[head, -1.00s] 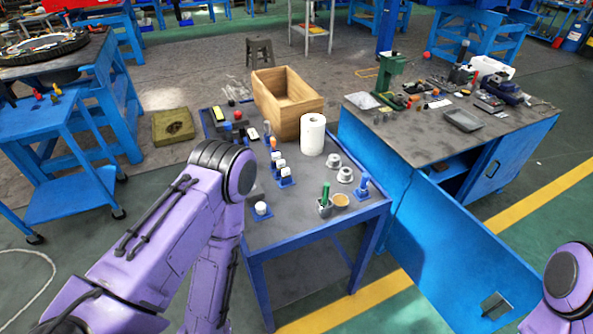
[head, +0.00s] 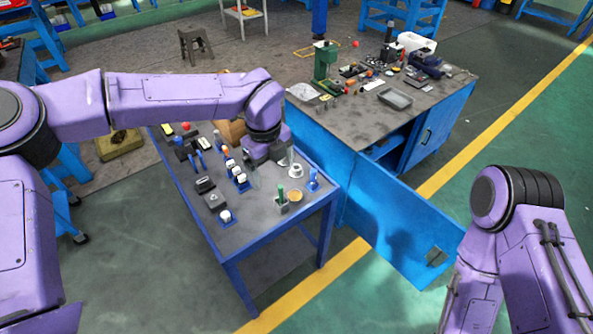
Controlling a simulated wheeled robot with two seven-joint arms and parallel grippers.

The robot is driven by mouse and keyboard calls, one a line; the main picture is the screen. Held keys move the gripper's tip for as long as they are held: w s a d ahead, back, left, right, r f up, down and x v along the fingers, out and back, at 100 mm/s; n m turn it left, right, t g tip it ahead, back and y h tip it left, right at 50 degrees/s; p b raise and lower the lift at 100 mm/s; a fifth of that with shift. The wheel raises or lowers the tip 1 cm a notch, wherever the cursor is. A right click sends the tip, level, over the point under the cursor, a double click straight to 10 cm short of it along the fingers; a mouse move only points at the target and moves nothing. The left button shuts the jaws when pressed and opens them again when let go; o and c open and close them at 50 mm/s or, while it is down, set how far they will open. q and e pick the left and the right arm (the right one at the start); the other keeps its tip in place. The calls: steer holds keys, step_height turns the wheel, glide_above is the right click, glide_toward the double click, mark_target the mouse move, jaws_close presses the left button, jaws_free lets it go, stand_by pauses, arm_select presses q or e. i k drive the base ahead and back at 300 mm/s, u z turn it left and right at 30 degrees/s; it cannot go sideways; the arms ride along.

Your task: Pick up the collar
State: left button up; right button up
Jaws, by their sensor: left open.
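A grey metal ring-shaped piece (head: 295,171), which looks like the collar, stands on the small blue-framed table (head: 262,238) near its right edge. A second such piece is mostly hidden behind my left gripper. My left gripper (head: 271,168) points down over the table, just left of the grey ring. Its fingers are apart and I see nothing held between them. I cannot tell whether a finger touches anything. Only the upper part of my right arm shows at the lower right; its gripper is out of view.
A green-handled tool in a holder (head: 281,199), a tan round piece (head: 295,195) and a blue peg (head: 313,180) stand close in front of the ring. Several small blocks fill the table's left side. My left arm mostly hides the wooden box (head: 231,132). A blue cabinet (head: 385,135) stands right.

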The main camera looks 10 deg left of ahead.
mark_target(295, 172)
steer(key=i, duration=1)
